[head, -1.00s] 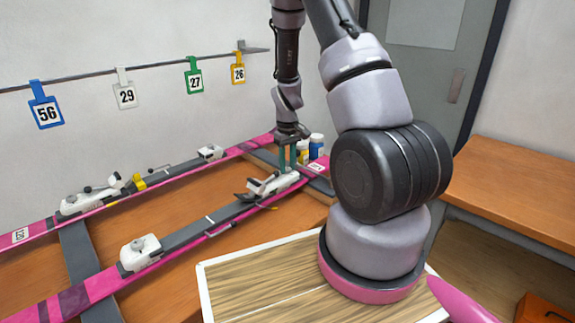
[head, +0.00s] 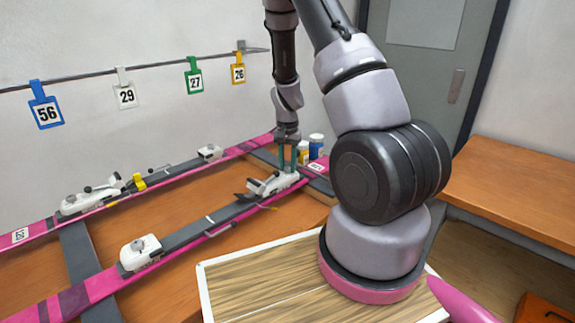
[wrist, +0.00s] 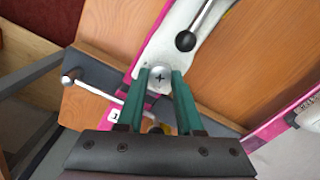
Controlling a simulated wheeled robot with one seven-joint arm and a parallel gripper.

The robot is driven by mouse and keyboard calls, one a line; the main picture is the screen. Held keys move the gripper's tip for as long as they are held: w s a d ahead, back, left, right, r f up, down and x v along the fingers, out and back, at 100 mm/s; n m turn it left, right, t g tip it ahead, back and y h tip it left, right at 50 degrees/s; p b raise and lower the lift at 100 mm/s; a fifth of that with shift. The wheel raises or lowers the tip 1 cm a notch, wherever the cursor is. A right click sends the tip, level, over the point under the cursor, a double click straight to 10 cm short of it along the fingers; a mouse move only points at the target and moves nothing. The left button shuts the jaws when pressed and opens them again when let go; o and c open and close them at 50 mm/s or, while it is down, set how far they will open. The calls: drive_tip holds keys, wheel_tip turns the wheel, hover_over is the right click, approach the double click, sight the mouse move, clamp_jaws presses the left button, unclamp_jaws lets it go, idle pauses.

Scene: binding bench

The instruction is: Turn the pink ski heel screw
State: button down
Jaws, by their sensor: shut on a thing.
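Two pink skis lie side by side on the bench. The nearer pink ski (head: 85,290) bears a white heel binding piece (head: 268,185) near its right end. The wrist view shows the white heel piece (wrist: 180,38) with a round silver screw (wrist: 160,78) marked with a dark cross. My gripper (head: 288,168) points down at this heel piece. In the wrist view its green fingers (wrist: 160,80) are shut on the screw's two sides. The screw is hidden by the fingers in the head view.
The far ski (head: 40,232) has its own white bindings (head: 95,198) and a yellow piece (head: 140,181). Blue and white bottles (head: 316,147) stand just behind the gripper. Numbered tags, such as the blue 56 (head: 46,110), hang on a wall rail. A wooden board (head: 265,285) is in front.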

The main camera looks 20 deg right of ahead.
sight(287, 168)
drive_tip(key=m, duration=0.5)
drive_tip(key=shift+m, duration=0.3)
idle(0.4)
drive_tip(key=c, duration=0.6)
unclamp_jaws()
drive_tip(key=shift+o, duration=0.2)
wheel_tip(287, 168, up, 11)
